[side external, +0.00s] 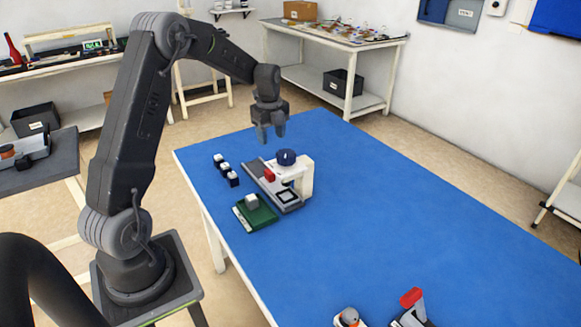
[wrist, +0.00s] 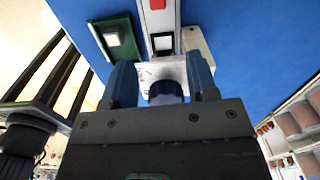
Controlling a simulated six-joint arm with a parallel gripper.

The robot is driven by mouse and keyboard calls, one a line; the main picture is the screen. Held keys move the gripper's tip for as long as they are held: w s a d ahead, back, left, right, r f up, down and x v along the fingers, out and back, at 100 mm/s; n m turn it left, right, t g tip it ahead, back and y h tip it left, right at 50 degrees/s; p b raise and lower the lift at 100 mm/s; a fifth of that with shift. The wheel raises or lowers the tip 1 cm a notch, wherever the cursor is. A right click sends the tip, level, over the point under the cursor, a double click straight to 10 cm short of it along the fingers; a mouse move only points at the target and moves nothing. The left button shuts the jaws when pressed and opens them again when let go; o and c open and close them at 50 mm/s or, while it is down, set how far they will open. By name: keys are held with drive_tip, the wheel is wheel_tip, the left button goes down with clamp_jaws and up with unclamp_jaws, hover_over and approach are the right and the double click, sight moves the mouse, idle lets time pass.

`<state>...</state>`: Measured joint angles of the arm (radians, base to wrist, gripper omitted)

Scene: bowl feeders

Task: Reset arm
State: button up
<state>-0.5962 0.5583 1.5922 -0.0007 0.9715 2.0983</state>
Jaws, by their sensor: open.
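My gripper (side external: 271,134) hangs above the far end of the blue table, open and empty, with its fingers pointing down. It also shows in the wrist view (wrist: 160,82), its two fingers apart. Below it and a little to the right stands a small white machine (side external: 305,178) with a dark blue round knob (side external: 286,157) on top. In the wrist view the knob (wrist: 165,91) appears between the fingers, lower than them; no contact shows. A green tray (side external: 262,217) with a pale block (side external: 252,201) sits in front of the machine.
Several black-and-white small blocks (side external: 226,170) stand in a row left of the machine. A red-handled device (side external: 411,299) and a small white-and-orange item (side external: 348,317) are at the near table edge. The right part of the blue table (side external: 430,220) is clear.

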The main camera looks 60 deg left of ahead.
drive_tip(key=s+d+r+n+t, duration=0.1)
drive_tip(key=s+d+r+n, duration=0.25)
drive_tip(key=d+r, duration=0.35)
drive_tip(key=s+d+r+n+t, duration=0.1)
drive_tip(key=s+d+r+n, duration=0.25)
drive_tip(key=d+r, duration=0.4)
drive_tip(key=s+d+n+t, duration=0.3)
drive_tip(key=s+d+n, duration=0.7)
drive_tip(key=s+d, duration=0.3)
drive_tip(key=shift+s+d+f, duration=0.15)
drive_tip(key=shift+s+f, duration=0.15)
drive_tip(key=shift+s, duration=0.8)
